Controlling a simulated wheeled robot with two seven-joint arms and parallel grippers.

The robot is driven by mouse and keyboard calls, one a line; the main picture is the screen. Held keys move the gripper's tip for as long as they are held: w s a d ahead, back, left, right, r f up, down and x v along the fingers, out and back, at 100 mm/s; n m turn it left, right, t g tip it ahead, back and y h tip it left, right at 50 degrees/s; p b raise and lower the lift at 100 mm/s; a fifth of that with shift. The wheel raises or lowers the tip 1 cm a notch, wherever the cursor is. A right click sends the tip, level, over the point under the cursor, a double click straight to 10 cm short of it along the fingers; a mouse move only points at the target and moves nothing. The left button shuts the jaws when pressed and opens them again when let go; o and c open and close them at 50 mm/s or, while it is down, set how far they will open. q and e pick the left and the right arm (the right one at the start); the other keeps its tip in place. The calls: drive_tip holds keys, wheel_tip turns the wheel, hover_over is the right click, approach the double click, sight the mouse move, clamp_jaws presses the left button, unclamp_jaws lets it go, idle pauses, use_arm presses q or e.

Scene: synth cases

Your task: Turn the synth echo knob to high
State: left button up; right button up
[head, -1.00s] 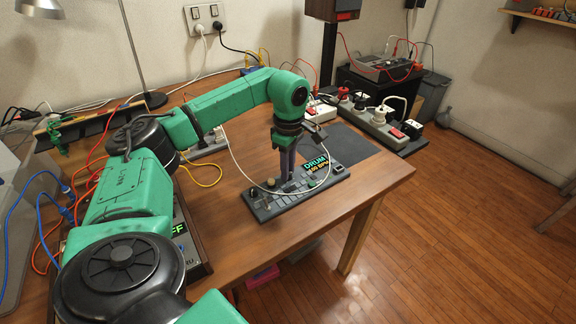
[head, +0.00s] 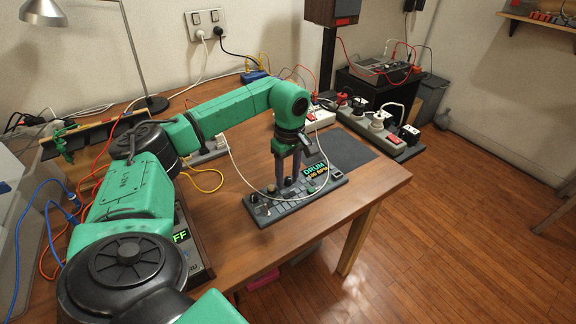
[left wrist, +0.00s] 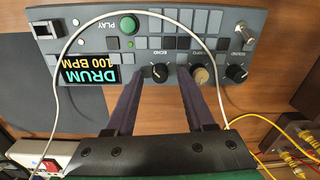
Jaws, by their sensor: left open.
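The synth (head: 284,211) is a dark grey panel on the wooden table, with a lit DRUM 100 BPM display; it also fills the upper left wrist view (left wrist: 50,50), upside down. Its black echo knob (left wrist: 160,73) is by the ECHO label, right of the display in the left wrist view. My left gripper (head: 288,180) points down over the synth, open. In the left wrist view its fingertips (left wrist: 161,72) are on either side of the echo knob; I cannot tell whether they touch it. The knob's exact setting is unclear. My right gripper is not in view.
In the left wrist view, a beige knob (left wrist: 200,75) sits close beside the right finger, with another black knob (left wrist: 236,73) beyond. A white cable (head: 232,160) loops across the synth. A power strip (head: 378,128) stands at the back right. A dark mat (head: 345,148) lies behind the synth.

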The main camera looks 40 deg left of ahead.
sight(289, 178)
use_arm(q)
wheel_tip(289, 178, up, 14)
drive_tip(key=p, duration=0.2)
drive_tip(key=shift+w+r, duration=0.2)
drive_tip(key=shift+r, duration=0.05)
drive_tip(key=shift+f, duration=0.1)
